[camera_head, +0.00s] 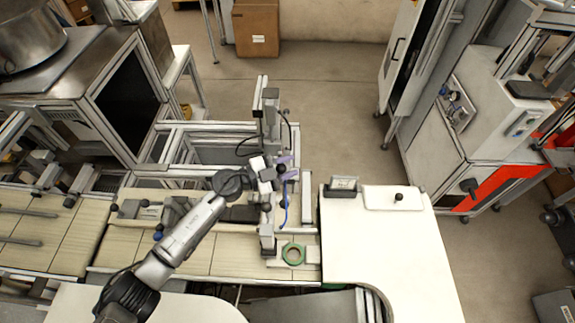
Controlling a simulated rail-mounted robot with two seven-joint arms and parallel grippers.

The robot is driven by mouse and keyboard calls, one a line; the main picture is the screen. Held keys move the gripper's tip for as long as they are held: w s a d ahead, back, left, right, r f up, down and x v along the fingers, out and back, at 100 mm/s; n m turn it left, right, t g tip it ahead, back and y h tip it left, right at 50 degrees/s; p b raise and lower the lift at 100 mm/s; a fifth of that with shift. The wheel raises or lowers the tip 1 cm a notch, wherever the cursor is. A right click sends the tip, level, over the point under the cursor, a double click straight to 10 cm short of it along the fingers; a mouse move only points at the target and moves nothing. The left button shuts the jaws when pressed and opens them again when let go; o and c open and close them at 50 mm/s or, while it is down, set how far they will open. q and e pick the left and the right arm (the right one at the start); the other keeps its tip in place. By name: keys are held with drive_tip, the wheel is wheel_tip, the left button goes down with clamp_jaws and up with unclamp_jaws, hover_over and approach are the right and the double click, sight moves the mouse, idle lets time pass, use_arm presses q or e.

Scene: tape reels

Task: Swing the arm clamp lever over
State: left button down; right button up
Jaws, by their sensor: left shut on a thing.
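My left arm comes in from the lower left, and its gripper (275,171) is at the upright grey fixture in the middle of the view. It is shut on a small part there, which appears to be the arm clamp lever (286,160), a pale purple piece; the gripper hides part of it. The lever's exact angle is too small to tell. A green tape reel (293,254) lies on a pale plate at the near end of the fixture, apart from the gripper. My right gripper is not in view.
A slatted conveyor (225,255) runs under my arm from the left. A white curved worktop (380,250) stands to the right, with a small dark holder (343,184) and a white plate with a black knob (399,197). A blue cable (284,205) hangs beside the fixture.

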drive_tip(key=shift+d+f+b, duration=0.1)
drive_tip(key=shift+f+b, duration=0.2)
drive_tip(key=shift+b, duration=0.05)
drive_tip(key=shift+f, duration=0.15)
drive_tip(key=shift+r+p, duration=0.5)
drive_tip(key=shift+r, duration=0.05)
use_arm(q)
drive_tip(key=shift+s+f+m+h, duration=0.15)
drive_tip(key=shift+s+m, duration=0.2)
drive_tip(key=shift+s, duration=0.1)
drive_tip(key=shift+s+f+m+h, duration=0.1)
drive_tip(key=shift+s+m+h, duration=0.05)
drive_tip(key=shift+s+m, duration=0.25)
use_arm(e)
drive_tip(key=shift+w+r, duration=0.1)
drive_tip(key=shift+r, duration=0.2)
use_arm(q)
drive_tip(key=c, duration=0.8)
unclamp_jaws()
drive_tip(key=shift+s, duration=0.15)
